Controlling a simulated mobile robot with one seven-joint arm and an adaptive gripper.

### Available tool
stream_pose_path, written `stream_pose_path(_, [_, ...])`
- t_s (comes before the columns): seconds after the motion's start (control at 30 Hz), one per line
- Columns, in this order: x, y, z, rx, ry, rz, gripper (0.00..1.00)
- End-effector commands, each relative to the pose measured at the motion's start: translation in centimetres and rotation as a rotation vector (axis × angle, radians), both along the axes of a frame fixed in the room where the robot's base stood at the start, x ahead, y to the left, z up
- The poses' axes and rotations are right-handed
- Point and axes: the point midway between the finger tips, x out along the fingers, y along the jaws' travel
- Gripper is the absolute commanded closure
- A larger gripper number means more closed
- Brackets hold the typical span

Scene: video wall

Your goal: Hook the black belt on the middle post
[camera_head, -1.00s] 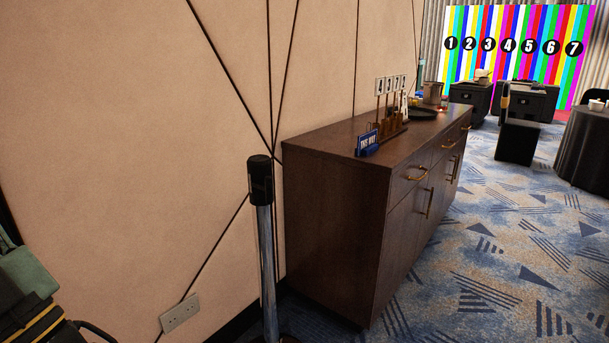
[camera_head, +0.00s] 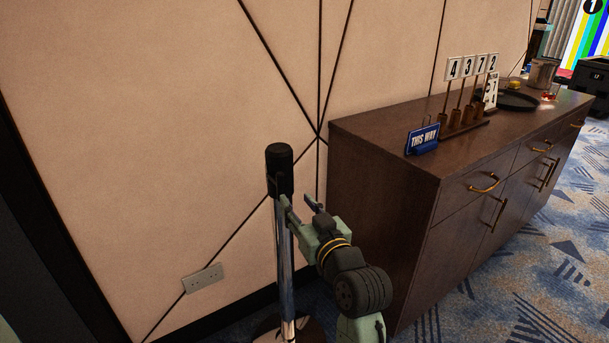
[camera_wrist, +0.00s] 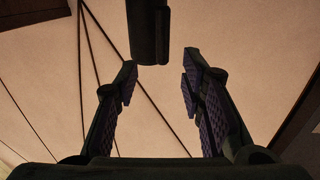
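A chrome post (camera_head: 285,265) with a black cylindrical head (camera_head: 279,171) stands upright against the beige wall, left of the sideboard. My gripper (camera_head: 297,198) is beside the post, just below and to the right of its head. In the wrist view my gripper (camera_wrist: 160,82) has its two fingers well apart, with only wall between them. The black post head (camera_wrist: 148,30) shows there just beyond the fingertips, nearer the left finger. I cannot make out a separate belt or its end clip. Whether a finger touches the post cannot be told.
A dark wood sideboard (camera_head: 385,215) stands close on the right. It bears a blue "THIS WAY" sign (camera_head: 423,139), number cards (camera_head: 472,67) and a black tray (camera_head: 517,101). A wall socket (camera_head: 203,278) is low on the left. Patterned carpet (camera_head: 480,310) lies open at the right.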

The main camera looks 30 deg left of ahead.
Motion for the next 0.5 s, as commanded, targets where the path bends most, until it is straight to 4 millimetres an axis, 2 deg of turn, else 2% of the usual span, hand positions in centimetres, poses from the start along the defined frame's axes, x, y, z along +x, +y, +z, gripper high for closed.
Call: stream_pose_path(0.5, [4.4,7.4,0.3,0.001,-0.002,0.001,0.64])
